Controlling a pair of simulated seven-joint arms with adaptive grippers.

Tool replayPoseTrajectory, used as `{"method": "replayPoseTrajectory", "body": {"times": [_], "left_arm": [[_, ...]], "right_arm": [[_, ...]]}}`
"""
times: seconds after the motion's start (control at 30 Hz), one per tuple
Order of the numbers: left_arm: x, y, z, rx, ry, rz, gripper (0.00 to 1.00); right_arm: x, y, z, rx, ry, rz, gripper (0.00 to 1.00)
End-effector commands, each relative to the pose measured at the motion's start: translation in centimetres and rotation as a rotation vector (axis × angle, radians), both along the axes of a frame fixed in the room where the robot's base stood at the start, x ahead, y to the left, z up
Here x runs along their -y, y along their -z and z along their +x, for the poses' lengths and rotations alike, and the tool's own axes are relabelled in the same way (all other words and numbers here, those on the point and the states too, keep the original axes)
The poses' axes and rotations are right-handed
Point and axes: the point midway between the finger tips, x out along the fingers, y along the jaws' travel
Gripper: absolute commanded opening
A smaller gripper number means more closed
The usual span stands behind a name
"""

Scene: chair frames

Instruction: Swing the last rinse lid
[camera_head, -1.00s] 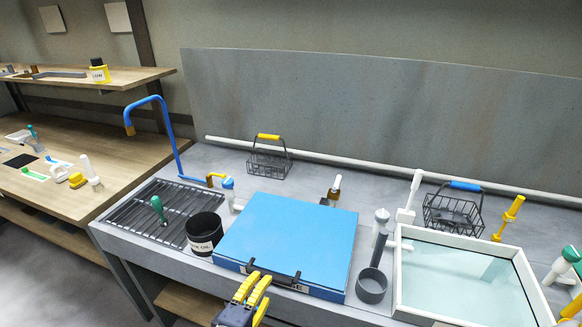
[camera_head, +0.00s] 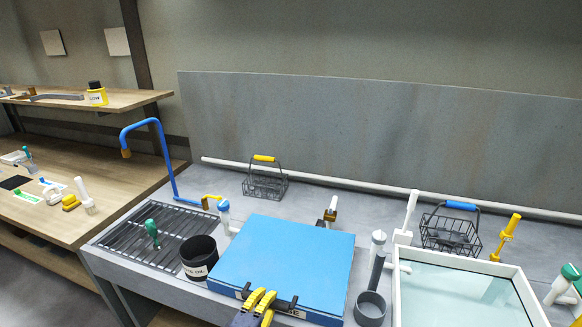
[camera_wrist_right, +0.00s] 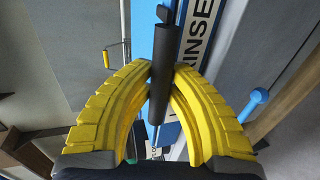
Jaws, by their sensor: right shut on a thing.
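The blue rinse lid (camera_head: 285,255) lies flat and closed over its tank in the head view. A dark handle bar runs along its front edge, and the bar also shows upright in the right wrist view (camera_wrist_right: 162,65). A white label reading "RINSE" (camera_wrist_right: 197,35) is beside the bar. My right gripper (camera_head: 264,296) has yellow ribbed fingers and reaches the handle from the front. In the right wrist view the fingers (camera_wrist_right: 160,78) are shut on the bar. My left gripper is not in view.
An open glass-like tank (camera_head: 455,295) with a white rim is right of the lid. A dark cup (camera_head: 370,306) stands between them. A black pot (camera_head: 199,258) is close to the lid's left side. Wire baskets (camera_head: 265,180) (camera_head: 450,232) stand behind.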

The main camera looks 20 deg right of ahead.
Motion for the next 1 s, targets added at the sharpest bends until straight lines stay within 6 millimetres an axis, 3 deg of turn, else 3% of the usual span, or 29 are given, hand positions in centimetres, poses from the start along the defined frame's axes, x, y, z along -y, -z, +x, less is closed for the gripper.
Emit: {"method": "replayPoseTrajectory", "body": {"times": [1.0], "left_arm": [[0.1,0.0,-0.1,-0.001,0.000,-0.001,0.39]], "right_arm": [[0.8,-7.9,0.9,0.003,0.000,0.000,0.00]]}}
